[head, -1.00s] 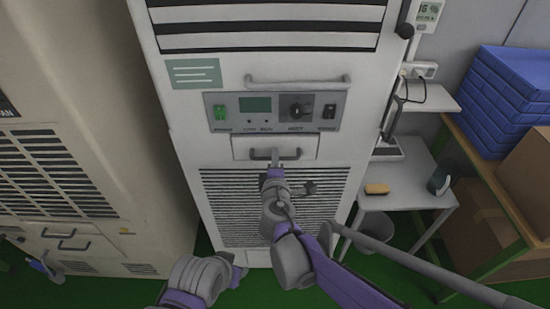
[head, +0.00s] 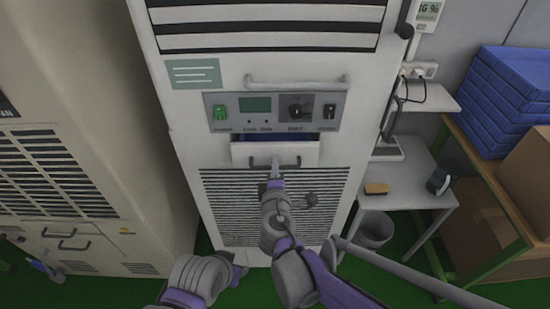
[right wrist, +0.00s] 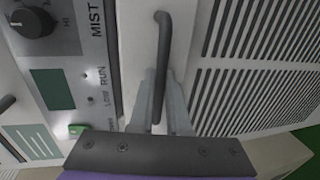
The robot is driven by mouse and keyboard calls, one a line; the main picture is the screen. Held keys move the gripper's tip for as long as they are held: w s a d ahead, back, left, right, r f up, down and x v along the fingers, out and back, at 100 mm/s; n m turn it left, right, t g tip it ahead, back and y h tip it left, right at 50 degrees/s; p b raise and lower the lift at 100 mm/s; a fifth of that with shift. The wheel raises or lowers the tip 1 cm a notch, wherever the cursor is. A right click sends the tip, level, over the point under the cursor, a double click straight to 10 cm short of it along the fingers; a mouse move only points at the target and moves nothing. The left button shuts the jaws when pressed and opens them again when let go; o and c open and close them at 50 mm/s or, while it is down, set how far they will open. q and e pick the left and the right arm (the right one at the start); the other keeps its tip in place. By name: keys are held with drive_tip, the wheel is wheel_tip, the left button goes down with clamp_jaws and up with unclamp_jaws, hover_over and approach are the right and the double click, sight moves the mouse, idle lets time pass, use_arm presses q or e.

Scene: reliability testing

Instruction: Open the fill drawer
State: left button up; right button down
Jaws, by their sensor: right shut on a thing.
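The fill drawer (head: 240,154) is a white drawer below the control panel in the head view. It stands partly out, with a dark blue gap showing above its front. Its dark bar handle (head: 290,161) runs across the front, and the handle also shows in the right wrist view (right wrist: 162,60). My right gripper (head: 275,170) is shut on the handle, with the bar between its two grey fingers in the right wrist view (right wrist: 160,105). The drawer's inside is mostly hidden.
The control panel (head: 230,113) and a long light grey bar handle (head: 296,83) sit above the drawer. A vent grille (head: 225,205) is below it. A small side table (head: 410,188) and a bin (head: 375,230) stand to the right. A beige cabinet (head: 110,100) stands left.

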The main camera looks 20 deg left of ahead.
drive_tip(key=f+v, duration=0.2)
drive_tip(key=v, duration=0.9)
drive_tip(key=shift+s+d+f+p, duration=0.15)
drive_tip(key=shift+s+p, duration=0.25)
drive_tip(key=c, duration=1.2)
unclamp_jaws()
drive_tip(key=shift+o, duration=0.2)
drive_tip(key=p+v, duration=0.1)
drive_tip(key=v, duration=0.9)
drive_tip(key=shift+s, duration=0.35)
drive_tip(key=shift+d, duration=0.15)
